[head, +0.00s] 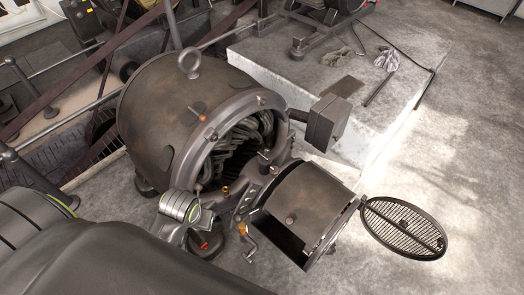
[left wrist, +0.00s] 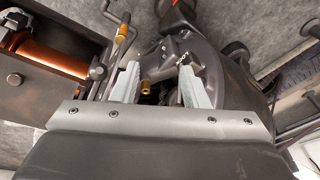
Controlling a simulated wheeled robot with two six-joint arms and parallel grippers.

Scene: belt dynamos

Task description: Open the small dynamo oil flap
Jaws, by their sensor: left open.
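The large dark dynamo (head: 165,110) stands in the middle of the head view, its round end open on wound coils. A small brass fitting (left wrist: 147,88) shows between my left gripper's pale fingers in the left wrist view. My left gripper (left wrist: 158,86) is open, with a finger on each side of that fitting; I cannot tell whether either touches it. In the head view my left wrist (head: 180,206) is at the dynamo's lower front, and its fingertips are hard to make out. I cannot clearly pick out the small oil flap. My right gripper is not in view.
A curved metal housing (head: 308,205) juts from the dynamo's front right, with a round grated cover (head: 404,228) swung out beside it. A crank with a brass grip (head: 242,229) is close to my left wrist. Open floor (head: 470,150) lies to the right.

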